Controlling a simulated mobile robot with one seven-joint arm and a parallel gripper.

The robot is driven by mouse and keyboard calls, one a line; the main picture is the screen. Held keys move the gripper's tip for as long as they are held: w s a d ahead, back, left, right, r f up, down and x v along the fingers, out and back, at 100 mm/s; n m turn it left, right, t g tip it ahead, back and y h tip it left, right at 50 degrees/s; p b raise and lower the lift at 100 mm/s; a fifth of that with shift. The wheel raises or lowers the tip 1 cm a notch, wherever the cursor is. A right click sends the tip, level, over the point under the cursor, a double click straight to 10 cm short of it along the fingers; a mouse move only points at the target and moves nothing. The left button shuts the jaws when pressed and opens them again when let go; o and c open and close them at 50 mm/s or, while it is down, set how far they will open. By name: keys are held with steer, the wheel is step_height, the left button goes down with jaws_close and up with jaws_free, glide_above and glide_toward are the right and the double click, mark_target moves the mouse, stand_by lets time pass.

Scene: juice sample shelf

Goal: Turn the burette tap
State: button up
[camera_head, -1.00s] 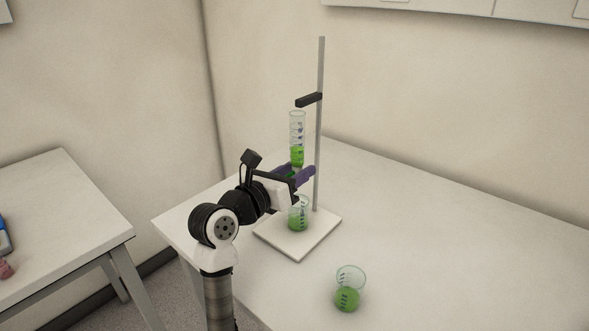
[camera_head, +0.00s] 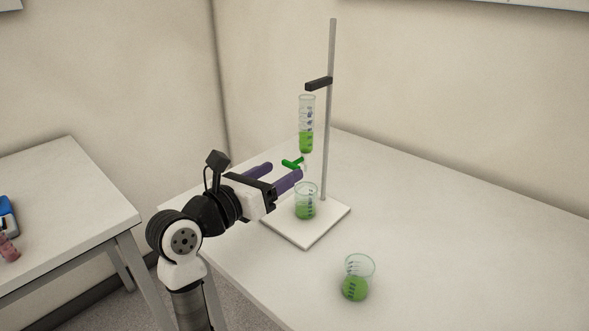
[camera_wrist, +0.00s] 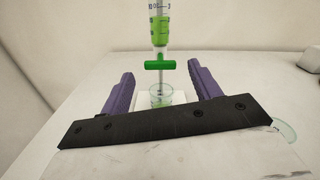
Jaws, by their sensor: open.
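The burette (camera_head: 306,125) is a clear graduated tube with green liquid, upright on the stand above a beaker. Its green tap (camera_head: 292,163) sits below the tube; in the wrist view the tap (camera_wrist: 160,65) lies crosswise, roughly level. My gripper (camera_head: 284,173) is open with two purple fingers, short of the tap and apart from it. In the wrist view the fingers (camera_wrist: 121,82) stand to either side, with the tap beyond and between them. The beaker (camera_head: 305,203) with green liquid stands on the stand's base under the burette.
The stand has a grey rod (camera_head: 328,115), a black clamp (camera_head: 319,84) and a white base plate (camera_head: 309,239). Another beaker (camera_head: 357,279) with green liquid stands on the table in front. A second table (camera_head: 65,210) is at left.

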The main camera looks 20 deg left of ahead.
steer(key=b+v, duration=0.1)
steer(key=v, duration=0.4)
steer(key=shift+s+a, duration=0.1)
steer(key=shift+s, duration=0.25)
